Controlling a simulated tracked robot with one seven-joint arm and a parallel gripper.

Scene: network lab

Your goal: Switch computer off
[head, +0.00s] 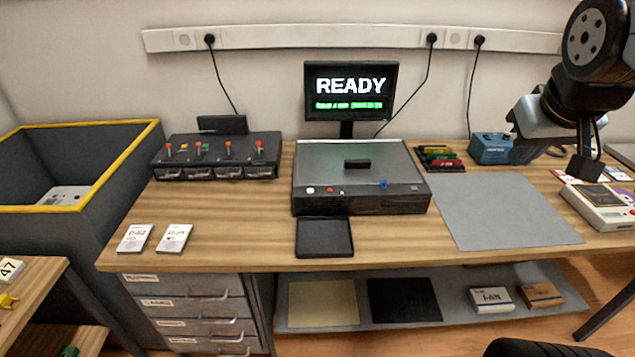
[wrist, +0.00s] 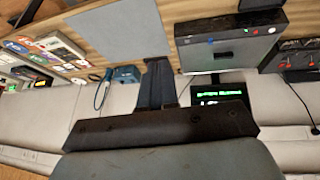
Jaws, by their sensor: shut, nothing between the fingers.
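The computer is a flat dark case (head: 361,165) with a grey-green top, lying in the middle of the bench. My gripper (wrist: 158,68) is shut and empty, apart from the case. In the head view my arm is at upper right.
A black tray (head: 324,250) lies in front of the case. A grey mat (head: 500,208) is to its right, with a blue box (head: 491,148) behind. A switch panel (head: 217,158) and two white cards (head: 155,238) are left. Cables (head: 412,85) hang from the wall strip.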

